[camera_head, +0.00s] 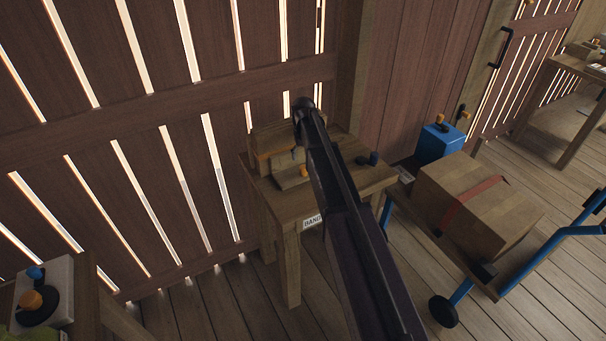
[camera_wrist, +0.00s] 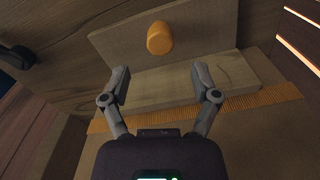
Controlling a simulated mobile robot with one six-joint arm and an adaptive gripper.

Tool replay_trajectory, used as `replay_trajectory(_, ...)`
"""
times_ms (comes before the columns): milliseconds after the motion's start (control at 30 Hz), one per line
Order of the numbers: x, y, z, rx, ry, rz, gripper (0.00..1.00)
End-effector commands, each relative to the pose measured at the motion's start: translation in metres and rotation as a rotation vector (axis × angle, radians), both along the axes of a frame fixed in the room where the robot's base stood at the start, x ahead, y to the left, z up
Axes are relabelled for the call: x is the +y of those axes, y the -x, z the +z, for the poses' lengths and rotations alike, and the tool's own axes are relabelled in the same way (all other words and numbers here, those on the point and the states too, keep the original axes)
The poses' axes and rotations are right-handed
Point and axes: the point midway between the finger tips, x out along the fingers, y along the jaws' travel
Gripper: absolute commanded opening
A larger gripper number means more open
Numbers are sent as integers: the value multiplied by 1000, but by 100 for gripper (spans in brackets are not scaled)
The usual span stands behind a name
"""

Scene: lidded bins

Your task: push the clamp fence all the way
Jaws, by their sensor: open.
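In the wrist view, a pale wooden board with an orange knob (camera_wrist: 159,38) on its face stands across the upper middle; I take it for the clamp fence (camera_wrist: 205,27). A flat wooden piece (camera_wrist: 178,84) lies in front of it, beside an orange toothed strip (camera_wrist: 255,103). My gripper (camera_wrist: 163,78) is open, its two grey fingers apart and pointing at the wooden parts, nothing between them. I cannot tell whether a finger touches wood. In the head view, the wooden bench (camera_head: 345,180) holds these parts; my dark arm crosses it and hides the fingers.
A plank wall (camera_head: 150,110) with bright gaps rises behind the bench. Dark knobs (camera_head: 368,158) sit at the bench's right. A cart carrying a strapped box (camera_head: 475,205) and a blue box (camera_head: 440,143) stand to the right. Another bench corner (camera_head: 45,290) is at lower left.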

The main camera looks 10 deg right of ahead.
Motion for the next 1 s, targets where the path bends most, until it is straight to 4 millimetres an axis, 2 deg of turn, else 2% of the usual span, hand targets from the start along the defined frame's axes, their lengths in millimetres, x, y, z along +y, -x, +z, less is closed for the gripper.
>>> replay_trajectory(33,0,0,-8,0,0,0,78)
replay_trajectory(600,1,0,-51,0,0,1,78)
replay_trajectory(1000,2,0,-67,0,0,2,78)
